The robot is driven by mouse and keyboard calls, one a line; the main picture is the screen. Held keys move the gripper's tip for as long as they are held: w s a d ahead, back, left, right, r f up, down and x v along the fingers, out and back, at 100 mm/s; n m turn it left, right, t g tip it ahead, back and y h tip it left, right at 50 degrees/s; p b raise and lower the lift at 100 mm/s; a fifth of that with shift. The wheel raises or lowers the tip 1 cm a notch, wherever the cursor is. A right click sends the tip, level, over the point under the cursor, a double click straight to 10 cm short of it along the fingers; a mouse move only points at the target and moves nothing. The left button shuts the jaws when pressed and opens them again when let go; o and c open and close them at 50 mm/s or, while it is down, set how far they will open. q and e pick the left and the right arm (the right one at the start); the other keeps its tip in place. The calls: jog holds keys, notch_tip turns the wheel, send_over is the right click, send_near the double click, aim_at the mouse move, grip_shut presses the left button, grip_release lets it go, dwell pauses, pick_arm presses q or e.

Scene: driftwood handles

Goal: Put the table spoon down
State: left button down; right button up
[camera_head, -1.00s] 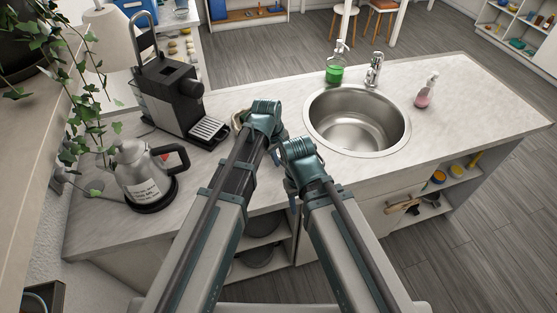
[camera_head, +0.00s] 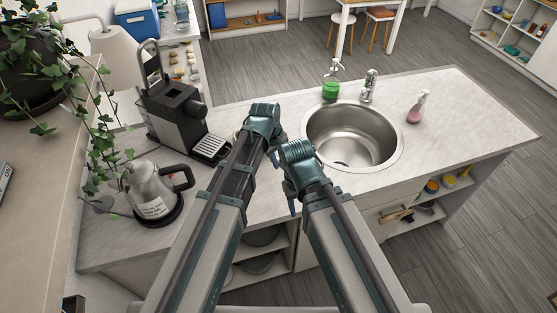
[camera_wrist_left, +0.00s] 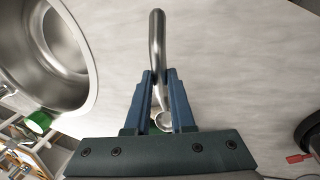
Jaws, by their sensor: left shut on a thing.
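A round metal end shows near the gripper's base. In the head view my left arm's wrist (camera_head: 264,120) is above the worktop (camera_head: 470,115), left of the sink. The spoon and left fingertips are hidden there. My right gripper (camera_head: 291,200) hangs at the worktop's front edge, mostly hidden behind its own wrist; its opening cannot be made out.
A sink (camera_head: 352,138) lies to the right, with a green soap bottle (camera_head: 330,88), tap (camera_head: 369,85) and pink spray bottle (camera_head: 417,106). A coffee machine (camera_head: 175,115) and kettle (camera_head: 152,193) stand left.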

pick_arm(q)
notch_tip(320, 180, up, 2)
jog(key=shift+r+p, duration=0.25)
jog(key=shift+p, duration=0.45)
notch_tip(320, 180, down, 4)
jog(key=b, duration=0.4)
jog(key=shift+f, duration=0.1)
pick_arm(e)
jog(key=shift+f, duration=0.7)
